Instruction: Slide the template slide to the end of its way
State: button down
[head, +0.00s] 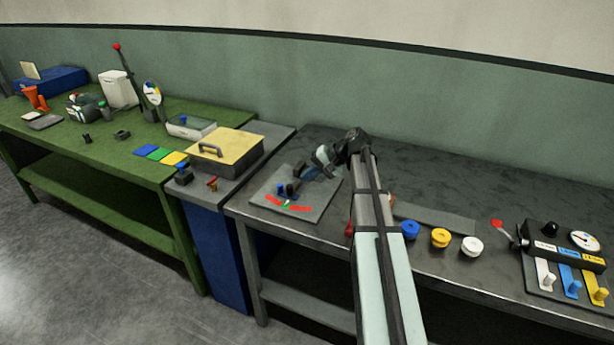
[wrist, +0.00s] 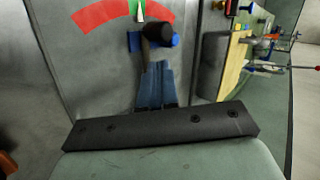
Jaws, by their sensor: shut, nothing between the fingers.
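A grey board (head: 313,211) lies flat on the dark bench and carries a red-green-red arc (head: 288,204), also seen in the wrist view (wrist: 103,13). A black knob (wrist: 158,30) with blue parts (wrist: 135,41) beside it stands on the board near the arc. No part is clearly marked as the template slide; I cannot tell if this is it. My gripper (head: 306,175) is over the board, its blue fingers (wrist: 154,66) shut and empty, pointing at the knob. Whether the fingertips touch the knob cannot be told.
Blue (head: 410,230), yellow (head: 440,238) and white (head: 472,246) spools stand right of my arm, before a flat grey strip (head: 437,217). A lever panel (head: 560,248) stands far right. A yellow-lidded box (head: 228,152) stands left of the board. My arm hides part of the bench.

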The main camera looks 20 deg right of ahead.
aim_at(283, 191)
jog(key=x, duration=0.7)
jog(key=shift+w+a+f, duration=0.1)
jog(key=shift+a+f, duration=0.1)
jog(key=shift+f, duration=0.1)
jog(key=shift+w+a, duration=0.1)
jog(key=w+a, duration=0.4)
jog(key=shift+w+a, duration=0.25)
jog(key=shift+w, duration=0.05)
jog(key=shift+r, duration=0.1)
jog(key=v, duration=1)
jog(key=shift+s+d, duration=0.1)
